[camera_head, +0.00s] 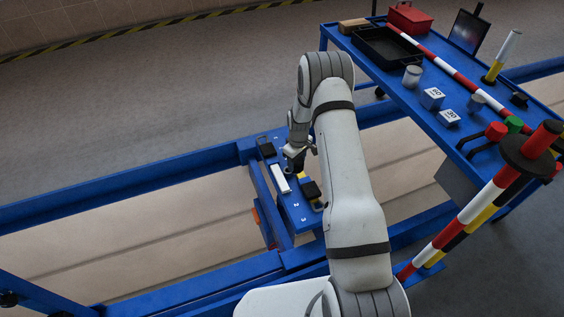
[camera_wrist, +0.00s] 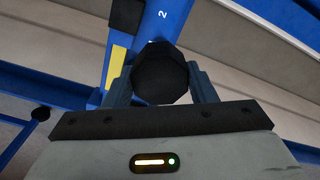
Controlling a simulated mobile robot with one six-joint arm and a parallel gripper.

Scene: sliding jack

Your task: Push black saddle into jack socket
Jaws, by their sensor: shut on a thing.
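My gripper (camera_wrist: 160,88) is shut on a black, many-sided round piece that looks like the black saddle (camera_wrist: 160,73). Its two blue-grey fingers press it from left and right. In the head view my gripper (camera_head: 295,157) is over the blue jack beam (camera_head: 298,213), close to its top. The piece hides what lies under it in the wrist view, so I cannot tell whether it touches the beam. I cannot make out the jack socket in either view.
The beam carries a white bar (camera_head: 280,178), a black block (camera_head: 266,147) and another black block (camera_head: 310,189) beside yellow parts. Blue rails (camera_head: 120,177) surround it. A blue table (camera_head: 470,140) at upper right holds a black tray (camera_head: 372,47), weights and striped poles.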

